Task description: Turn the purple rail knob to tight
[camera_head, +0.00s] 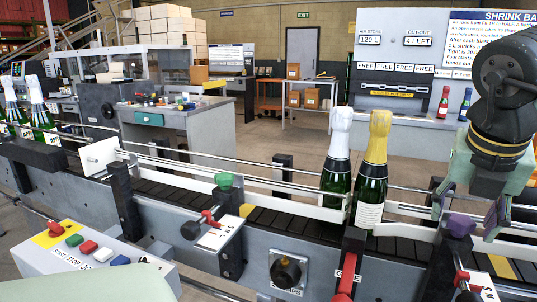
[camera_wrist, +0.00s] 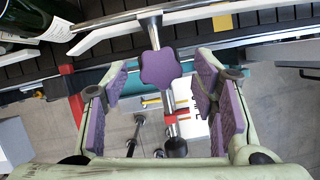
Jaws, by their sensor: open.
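The purple rail knob (camera_wrist: 160,69) is a lobed knob on a metal rod, in the upper middle of the wrist view. In the head view the knob (camera_head: 460,226) sits at the right, on the near side of the conveyor. My gripper (camera_wrist: 161,108) is open, with purple pads left and right of the knob's line; the knob shows ahead of the pads, with nothing between them touching it. In the head view my gripper (camera_head: 468,203) hangs just above the knob. A white scale plate with a red pointer (camera_head: 477,284) lies below the knob; its marks are unreadable.
Two foil-topped bottles (camera_head: 372,170) stand on the conveyor (camera_head: 275,217), left of my gripper. A green knob (camera_head: 223,180) with its own plate is farther left. A red-handled black lever (camera_head: 347,270) stands close left of the purple knob. A button box (camera_head: 95,262) is at front left.

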